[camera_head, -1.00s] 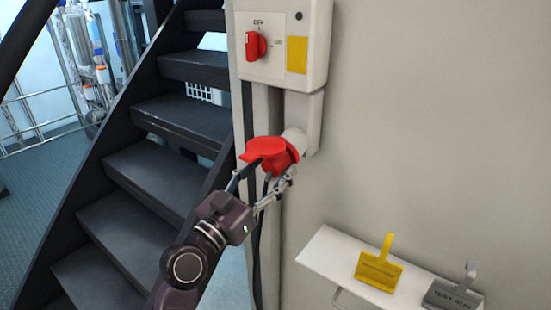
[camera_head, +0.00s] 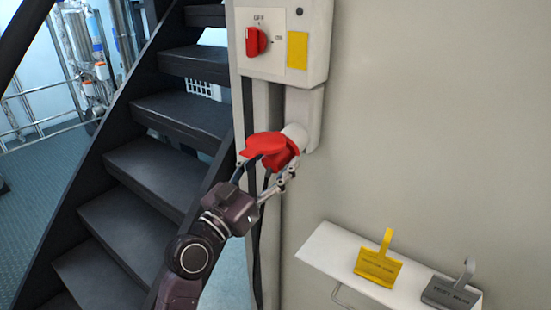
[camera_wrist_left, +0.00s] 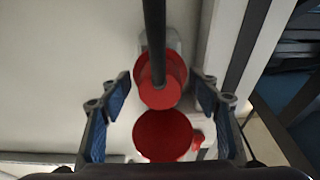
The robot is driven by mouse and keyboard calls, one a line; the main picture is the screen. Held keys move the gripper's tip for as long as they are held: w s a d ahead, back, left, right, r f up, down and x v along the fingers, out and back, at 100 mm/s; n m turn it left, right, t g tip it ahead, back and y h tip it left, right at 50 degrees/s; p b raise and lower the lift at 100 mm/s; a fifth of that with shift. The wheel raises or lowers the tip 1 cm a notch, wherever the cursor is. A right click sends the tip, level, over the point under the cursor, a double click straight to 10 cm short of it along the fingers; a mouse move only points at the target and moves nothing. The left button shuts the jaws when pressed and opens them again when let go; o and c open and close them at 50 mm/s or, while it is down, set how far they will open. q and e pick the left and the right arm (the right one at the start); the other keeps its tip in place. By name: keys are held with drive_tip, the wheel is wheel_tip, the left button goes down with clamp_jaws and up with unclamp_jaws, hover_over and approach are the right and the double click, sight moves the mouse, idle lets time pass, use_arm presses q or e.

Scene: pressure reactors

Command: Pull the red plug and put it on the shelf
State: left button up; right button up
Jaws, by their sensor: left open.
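The red plug (camera_head: 280,157) sits at the grey socket housing below the switch box, under a red flap (camera_head: 264,144). In the left wrist view the plug (camera_wrist_left: 160,93) lies between the fingers with a dark cable running from it, and a round red lid (camera_wrist_left: 162,135) is below it. My left gripper (camera_head: 268,180) is just below the plug, open, with its fingers on either side and a gap to it in the wrist view. The white shelf (camera_head: 327,254) is on the wall at the lower right. My right gripper is not in view.
A switch box with a red knob (camera_head: 256,41) is above the socket. A yellow sign (camera_head: 378,265) and a grey sign (camera_head: 450,292) stand on the shelf, with bare room at its left end. Dark stairs (camera_head: 150,165) are left of the socket.

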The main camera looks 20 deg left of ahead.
sight(270, 166)
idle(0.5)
use_arm(q)
clamp_jaws()
drive_tip(key=shift+s+f, duration=0.1)
drive_tip(key=shift+s, duration=0.05)
drive_tip(key=shift+b+v, duration=0.9)
drive_tip(key=shift+v, duration=1.95)
